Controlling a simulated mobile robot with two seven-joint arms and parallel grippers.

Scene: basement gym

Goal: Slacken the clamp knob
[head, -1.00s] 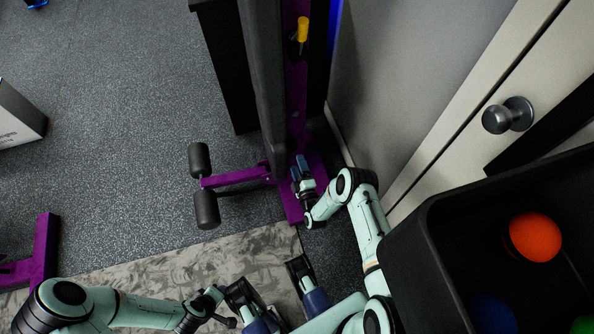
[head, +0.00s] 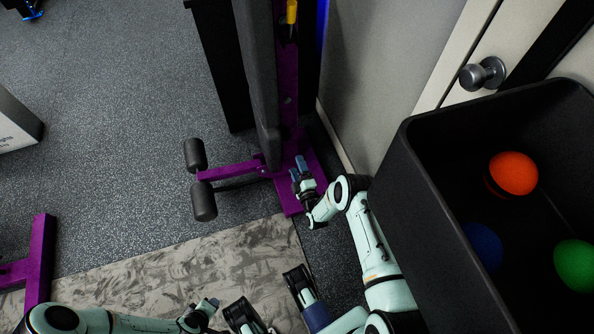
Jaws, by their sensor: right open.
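A yellow knob or handle (head: 292,12) is on the purple upright at the top edge, partly cut off. It may be the clamp knob, but I cannot tell for sure. My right gripper (head: 299,166) is open over the purple foot of the machine, well below the yellow part in the picture and apart from it. I see nothing between its fingers. My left gripper (head: 210,306) is low in the view above the patterned mat, small and partly unclear. I cannot tell its jaw state.
The purple machine (head: 288,100) has a dark pad and black foam rollers (head: 203,200) at left. A black bin (head: 408,165) with orange, blue and green balls stands at right. A door with a round knob (head: 482,74) is behind.

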